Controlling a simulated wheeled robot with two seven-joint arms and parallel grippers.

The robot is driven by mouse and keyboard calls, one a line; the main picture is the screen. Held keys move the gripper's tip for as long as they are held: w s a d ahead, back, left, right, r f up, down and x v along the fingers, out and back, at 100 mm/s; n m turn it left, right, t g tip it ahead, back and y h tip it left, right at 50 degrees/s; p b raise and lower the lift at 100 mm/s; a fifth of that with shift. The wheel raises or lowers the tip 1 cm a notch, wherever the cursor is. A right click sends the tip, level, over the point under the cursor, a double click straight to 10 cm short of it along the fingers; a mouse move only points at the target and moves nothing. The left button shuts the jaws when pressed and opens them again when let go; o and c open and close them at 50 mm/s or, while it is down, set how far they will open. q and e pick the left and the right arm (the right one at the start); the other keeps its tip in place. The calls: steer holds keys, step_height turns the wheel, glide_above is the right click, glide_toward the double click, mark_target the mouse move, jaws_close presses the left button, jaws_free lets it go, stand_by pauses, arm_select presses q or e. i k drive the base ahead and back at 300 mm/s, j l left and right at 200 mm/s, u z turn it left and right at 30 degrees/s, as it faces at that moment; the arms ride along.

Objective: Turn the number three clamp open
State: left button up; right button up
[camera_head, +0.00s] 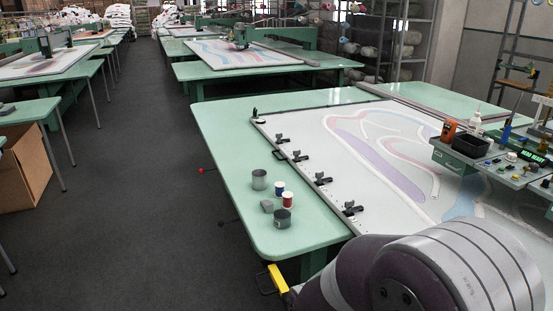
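Several small black clamps sit in a row along the left edge of the white tufting frame (340,200). From far to near they are one clamp (281,139), a second clamp (299,156), a third clamp (322,179) and a nearest clamp (352,209). No numbers on them are readable, so I cannot tell which is number three or whether each is open. A black upright knob (255,113) stands at the frame's far left corner. A large arm link of mine fills the bottom right. Neither gripper shows.
A control panel (500,165) is at right. A yellow handle-like part (277,279) shows below the table. Dark floor lies left.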

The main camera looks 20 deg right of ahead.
mark_target(348, 205)
steer(key=i+j+z, duration=0.1)
steer(key=i+z, duration=0.15)
steer(key=i, duration=0.4)
steer(key=i+j+z, duration=0.3)
steer(key=i, duration=0.35)
steer(key=i+j+z, duration=0.25)
steer(key=i, duration=0.4)
steer(key=i+j+z, duration=0.3)
steer(key=i+j, duration=0.3)
